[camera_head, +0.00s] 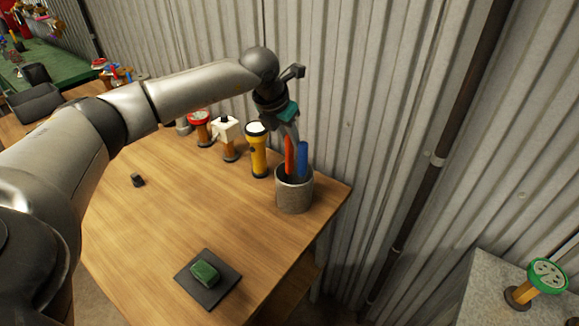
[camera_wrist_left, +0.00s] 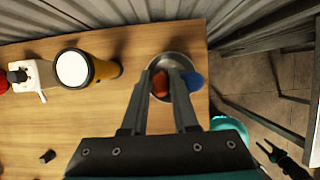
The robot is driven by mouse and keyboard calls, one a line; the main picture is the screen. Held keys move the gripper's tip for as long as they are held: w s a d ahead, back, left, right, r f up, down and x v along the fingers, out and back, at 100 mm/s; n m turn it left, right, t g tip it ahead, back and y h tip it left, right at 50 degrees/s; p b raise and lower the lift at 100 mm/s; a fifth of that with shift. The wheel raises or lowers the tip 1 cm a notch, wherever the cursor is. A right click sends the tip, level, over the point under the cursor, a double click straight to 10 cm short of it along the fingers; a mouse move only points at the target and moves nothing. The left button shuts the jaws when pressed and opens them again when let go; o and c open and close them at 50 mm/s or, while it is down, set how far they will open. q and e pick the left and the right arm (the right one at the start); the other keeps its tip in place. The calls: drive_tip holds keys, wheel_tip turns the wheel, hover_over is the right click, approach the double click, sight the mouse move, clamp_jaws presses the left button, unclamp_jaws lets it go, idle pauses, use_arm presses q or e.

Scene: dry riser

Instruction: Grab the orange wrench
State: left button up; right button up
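The orange wrench (camera_head: 289,157) stands upright in a grey round holder (camera_head: 294,192) at the table's right corner. Its orange-red end shows in the left wrist view (camera_wrist_left: 160,84). A blue-handled tool (camera_head: 302,160) stands beside it. My left gripper (camera_head: 291,142) points down over the holder. In the left wrist view its two fingers are apart, with the orange end between their tips; I see no clear grip on it. The wrench's lower part is hidden in the holder. A dark forked shape (camera_wrist_left: 272,152) in the left wrist view may be my right gripper; its state is unclear.
A yellow flashlight (camera_head: 258,150) stands close left of the holder, then a white-topped item (camera_head: 227,136) and a red-topped item (camera_head: 200,128). A green block (camera_head: 205,273) lies on a dark pad. The corrugated wall (camera_head: 340,90) is close behind. The table's middle is mostly clear.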

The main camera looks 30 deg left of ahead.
use_arm(q)
drive_tip(key=shift+c, duration=0.4)
clamp_jaws()
drive_tip(key=shift+r, duration=0.1)
idle(0.8)
